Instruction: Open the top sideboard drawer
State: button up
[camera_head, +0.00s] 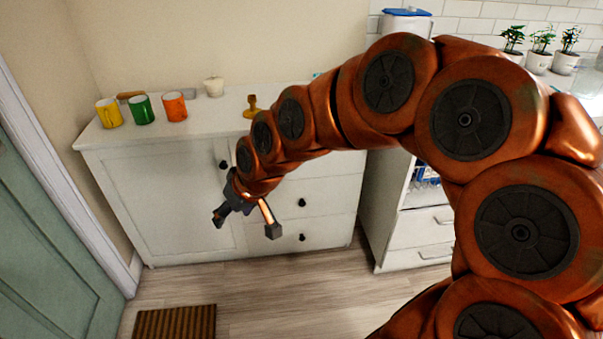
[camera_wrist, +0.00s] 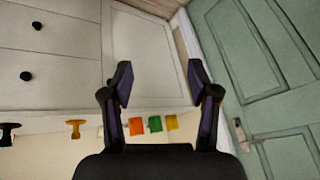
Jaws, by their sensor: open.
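The white sideboard (camera_head: 170,195) stands against the wall, with a door on the left and stacked drawers on the right. In the head view my arm covers most of the top drawer and its knob. The wrist view is upside down and shows the top drawer (camera_wrist: 65,80) at left, shut, with a dark round knob (camera_wrist: 26,76). My gripper (camera_head: 245,222) is open and empty, in front of the sideboard near the line between door and drawers. In the wrist view its fingers (camera_wrist: 158,80) are apart, with the door panel behind them, to the right of the knob.
Yellow (camera_head: 109,113), green (camera_head: 142,109) and orange (camera_head: 174,106) mugs stand on the sideboard top. A dark door knob (camera_head: 224,164) is close to my wrist. A green door (camera_head: 45,235) is at left. A mat (camera_head: 174,322) lies on the otherwise clear floor.

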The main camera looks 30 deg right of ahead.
jog(key=w+d+f+m+t+b, duration=0.1)
jog(key=w+d+f+t+b, duration=0.25)
jog(key=w, duration=0.45)
jog(key=w+d+f+m+t+h+b, duration=0.1)
jog(key=w+d+f+t+b, duration=0.1)
jog(key=w+d+f+b, duration=0.45)
jog(key=w+d+f+m+t+b, duration=0.1)
jog(key=w+d+f+t+b, duration=0.15)
jog(key=w, duration=0.75)
jog(key=w+d+f+m+t+h+b, duration=0.1)
jog(key=d+f+m+t+h+b, duration=0.25)
jog(key=d, duration=0.75)
jog(key=w+d+f+m+h+b, duration=0.25)
jog(key=d+f+h+b, duration=0.35)
jog(key=d, duration=0.5)
jog(key=shift+y, duration=0.25)
jog(key=shift+d+f+b+x, duration=0.1)
jog(key=shift+f+b+x, duration=0.05)
jog(key=shift+x, duration=0.95)
jog(key=shift+d+f+b+x, duration=0.1)
jog(key=shift+f+b+x, duration=0.05)
jog(key=shift+x, duration=1)
jog(key=shift+d+f+b+x, duration=0.1)
jog(key=shift+f+b+x, duration=0.05)
jog(key=shift+x, duration=0.95)
jog(key=shift+s, duration=0.1)
jog(key=shift+c, duration=0.3)
grip_shut()
